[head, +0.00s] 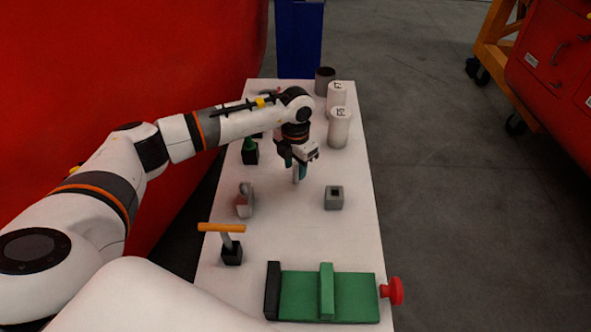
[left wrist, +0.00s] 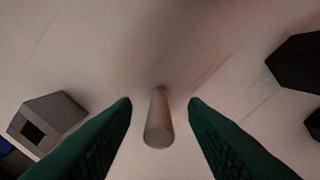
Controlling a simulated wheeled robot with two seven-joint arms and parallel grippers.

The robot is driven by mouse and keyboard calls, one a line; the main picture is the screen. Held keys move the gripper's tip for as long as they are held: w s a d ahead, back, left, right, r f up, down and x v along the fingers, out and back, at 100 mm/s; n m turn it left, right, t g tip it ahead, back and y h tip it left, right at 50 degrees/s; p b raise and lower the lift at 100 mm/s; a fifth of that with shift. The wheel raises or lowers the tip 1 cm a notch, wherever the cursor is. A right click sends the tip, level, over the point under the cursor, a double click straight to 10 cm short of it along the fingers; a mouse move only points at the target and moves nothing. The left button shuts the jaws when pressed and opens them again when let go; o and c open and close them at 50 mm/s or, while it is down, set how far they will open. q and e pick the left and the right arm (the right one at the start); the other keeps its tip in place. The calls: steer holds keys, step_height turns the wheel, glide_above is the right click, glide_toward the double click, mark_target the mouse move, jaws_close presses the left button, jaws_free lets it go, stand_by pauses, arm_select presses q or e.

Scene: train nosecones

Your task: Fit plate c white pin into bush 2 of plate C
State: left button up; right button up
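A pale pin (left wrist: 158,120) stands on the white table, between the fingers of my left gripper (left wrist: 160,104) in the left wrist view. The green fingers are open, with a gap on both sides of the pin. In the head view the gripper (head: 298,163) points down over the middle of the table, and the pin (head: 295,175) shows just below it. I cannot make out plate C or bush 2 for certain. My right gripper is not in view.
A grey block with a square hole (head: 334,198) stands right of the gripper; it also shows in the left wrist view (left wrist: 48,118). White labelled cylinders (head: 339,128) stand behind. An orange-handled tool (head: 229,240) and a green fixture with red knob (head: 325,293) are in front.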

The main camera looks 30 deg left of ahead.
arm_select(q)
jaws_close()
stand_by(0.3)
